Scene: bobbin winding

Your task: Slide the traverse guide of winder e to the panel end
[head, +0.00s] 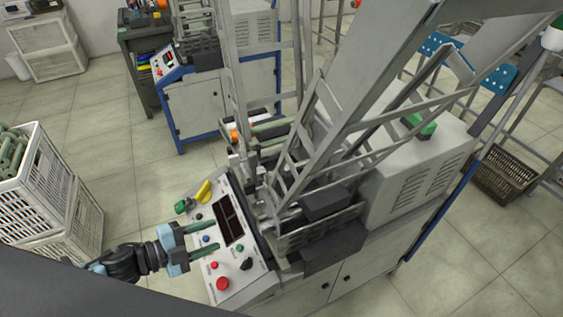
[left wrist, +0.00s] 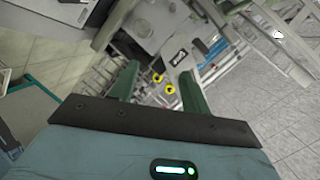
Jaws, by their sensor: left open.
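A grey winder (head: 405,185) stands in the middle of the head view, with a sloped control panel (head: 222,262) at its near left end. I cannot read a letter on it. Its traverse guide is not clearly told apart among the grey rods and frames behind the panel. My left gripper (head: 213,236) is open and empty, its two green fingers over the panel beside the dark display (head: 230,219). In the left wrist view the open fingers (left wrist: 158,82) point toward blurred machine parts with small yellow rings (left wrist: 170,88). My right gripper is not in view.
A tall grey lattice frame (head: 345,110) rises over the winder. White crates (head: 45,190) stand at left, and another winder (head: 215,105) stands behind. Floor between them is clear.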

